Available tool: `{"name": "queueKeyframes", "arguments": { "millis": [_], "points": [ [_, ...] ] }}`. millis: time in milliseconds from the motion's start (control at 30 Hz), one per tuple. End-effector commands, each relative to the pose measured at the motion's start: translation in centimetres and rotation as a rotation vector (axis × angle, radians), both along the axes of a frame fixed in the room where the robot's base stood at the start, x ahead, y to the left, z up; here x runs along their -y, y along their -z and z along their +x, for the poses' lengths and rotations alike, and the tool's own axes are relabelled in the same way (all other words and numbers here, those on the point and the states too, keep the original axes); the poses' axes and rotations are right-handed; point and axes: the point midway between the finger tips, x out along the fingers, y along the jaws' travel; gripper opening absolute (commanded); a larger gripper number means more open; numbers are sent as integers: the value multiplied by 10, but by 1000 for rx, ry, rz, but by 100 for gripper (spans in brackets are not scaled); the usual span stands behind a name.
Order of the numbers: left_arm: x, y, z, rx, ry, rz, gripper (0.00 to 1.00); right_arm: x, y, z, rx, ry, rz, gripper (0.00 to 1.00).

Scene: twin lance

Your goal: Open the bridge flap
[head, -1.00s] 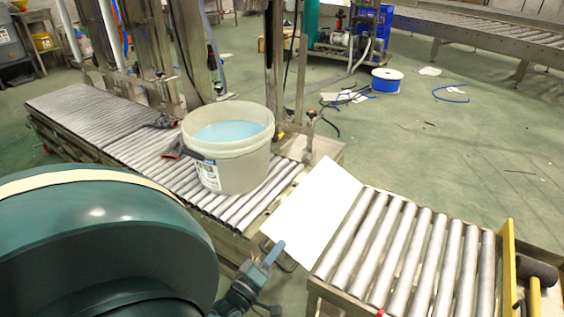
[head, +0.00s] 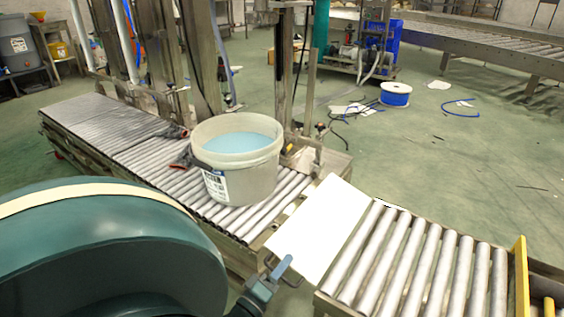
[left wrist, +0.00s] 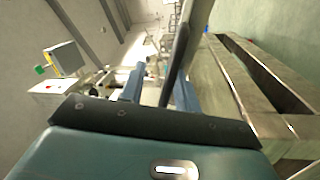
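The bridge flap (head: 318,232) is a pale flat plate lying between the two roller conveyors, sloping down toward the near side in the picture. A dark loop handle (head: 292,282) shows at its near left edge. My left gripper (head: 280,268), with blue fingers, is beside this edge, close to the handle; I cannot tell if it touches. In the left wrist view the two blue fingers (left wrist: 158,90) stand apart, with a dark bar rising beyond them near the right finger. Nothing is clearly held. My right gripper is not in view.
A white bucket (head: 236,180) of bluish liquid stands on the left conveyor (head: 100,125), near the flap. The right roller conveyor (head: 420,262) has a yellow end bar (head: 521,275). Open green floor (head: 450,160) lies behind, with a blue cable spool (head: 395,95).

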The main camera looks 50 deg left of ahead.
Motion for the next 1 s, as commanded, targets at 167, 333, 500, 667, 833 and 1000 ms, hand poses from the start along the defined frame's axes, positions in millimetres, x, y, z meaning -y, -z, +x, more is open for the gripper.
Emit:
{"name": "queueKeyframes", "arguments": {
  "millis": [167, 333, 500, 667, 833, 1000],
  "points": [
    [-2, -2, 1, 5, -4, 3, 30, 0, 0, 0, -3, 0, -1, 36],
    [1, 0, -15, 1, -4, 3, 30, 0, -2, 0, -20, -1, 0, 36],
    [8, 6, -44, -2, -2, 1, 30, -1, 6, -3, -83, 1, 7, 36],
    [12, 11, -65, -1, -1, 1, 30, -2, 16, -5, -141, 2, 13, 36],
    [14, 13, -73, -1, 0, 0, 30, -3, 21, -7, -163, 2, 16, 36],
    [14, 14, -73, -1, 0, 0, 30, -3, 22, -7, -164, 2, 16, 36]
  ]
}}
